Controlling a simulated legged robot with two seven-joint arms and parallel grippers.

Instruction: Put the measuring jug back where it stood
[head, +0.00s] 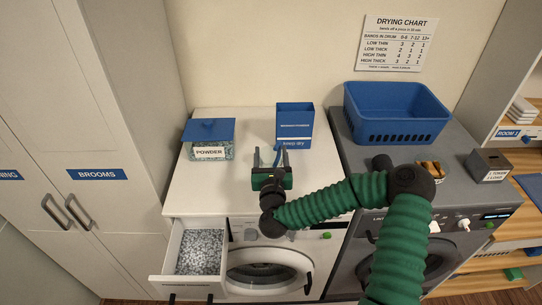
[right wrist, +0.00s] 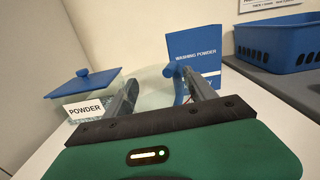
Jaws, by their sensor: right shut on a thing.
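The measuring jug is clear and pale, with a blue handle. In the right wrist view its see-through body (right wrist: 152,88) shows faintly between my fingers, with the blue handle beside the right finger. In the head view only the blue handle (head: 278,153) stands out; the clear body is hard to make out against the white top. My right gripper (head: 270,158) is shut on the jug over the white washing machine's top; its fingers also show in the right wrist view (right wrist: 160,80). I cannot tell whether the jug touches the top. My left gripper is not in view.
A blue-lidded powder box (head: 209,151) stands left of the gripper, and a blue washing powder carton (head: 294,128) behind it. The white machine's drawer (head: 160,262) is open, full of powder. A blue basket (head: 395,113) sits on the grey machine. The white top's left front is clear.

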